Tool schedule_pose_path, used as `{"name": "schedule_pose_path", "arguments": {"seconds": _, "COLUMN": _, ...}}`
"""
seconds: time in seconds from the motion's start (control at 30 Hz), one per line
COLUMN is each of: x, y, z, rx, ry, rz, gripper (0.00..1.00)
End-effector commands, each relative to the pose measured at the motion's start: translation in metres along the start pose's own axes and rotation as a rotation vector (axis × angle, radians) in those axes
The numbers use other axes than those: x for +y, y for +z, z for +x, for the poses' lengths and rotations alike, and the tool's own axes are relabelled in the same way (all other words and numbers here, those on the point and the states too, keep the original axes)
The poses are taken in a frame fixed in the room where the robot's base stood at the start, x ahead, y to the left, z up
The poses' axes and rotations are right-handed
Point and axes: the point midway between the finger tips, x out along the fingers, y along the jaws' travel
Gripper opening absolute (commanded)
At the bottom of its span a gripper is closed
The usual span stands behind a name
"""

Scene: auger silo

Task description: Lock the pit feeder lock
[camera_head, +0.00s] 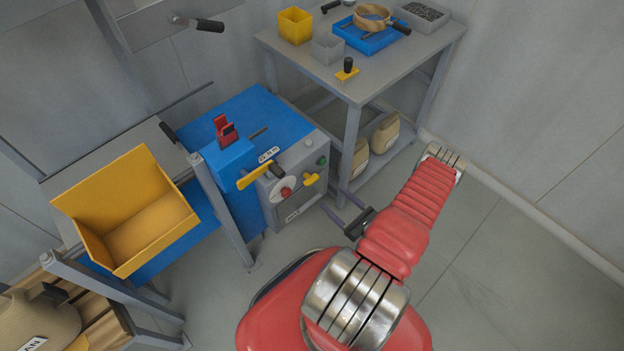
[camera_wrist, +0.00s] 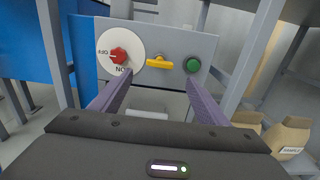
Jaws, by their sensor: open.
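A grey control box (camera_head: 297,185) is on the blue machine. Its face has a red knob (camera_wrist: 118,55) on a white disc marked OFF and ON, a small yellow handle (camera_wrist: 159,61) lying about level, and a green button (camera_wrist: 193,65). The head view also shows the red knob (camera_head: 286,193) and the yellow handle (camera_head: 310,180). I cannot read which part is the pit feeder lock. My gripper (camera_wrist: 157,82) is open and empty, its fingers pointing at the panel, apart from it. The yellow handle shows between the fingers, slightly above their tips.
A longer yellow lever (camera_head: 255,176) sticks out at the box's top left. A yellow bin (camera_head: 150,225) stands left. A grey bench (camera_head: 385,75) with trays is behind, with paper bags (camera_head: 385,132) on its lower shelf. The floor at right is clear.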

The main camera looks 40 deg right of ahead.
Motion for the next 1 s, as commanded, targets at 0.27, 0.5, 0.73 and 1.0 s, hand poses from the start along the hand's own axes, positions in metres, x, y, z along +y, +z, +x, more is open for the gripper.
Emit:
{"name": "schedule_pose_path", "arguments": {"seconds": 0.27, "x": 0.001, "y": 0.000, "z": 0.024, "rx": 0.000, "ry": 0.004, "rz": -0.001, "gripper": 0.69}}
{"name": "schedule_pose_path", "arguments": {"seconds": 0.5, "x": 0.001, "y": 0.000, "z": 0.050, "rx": 0.000, "ry": 0.004, "rz": -0.001, "gripper": 0.69}}
{"name": "schedule_pose_path", "arguments": {"seconds": 0.73, "x": 0.001, "y": 0.000, "z": 0.075, "rx": 0.000, "ry": 0.003, "rz": -0.001, "gripper": 0.69}}
{"name": "schedule_pose_path", "arguments": {"seconds": 1.0, "x": 0.001, "y": 0.000, "z": 0.107, "rx": 0.000, "ry": 0.004, "rz": -0.001, "gripper": 0.69}}
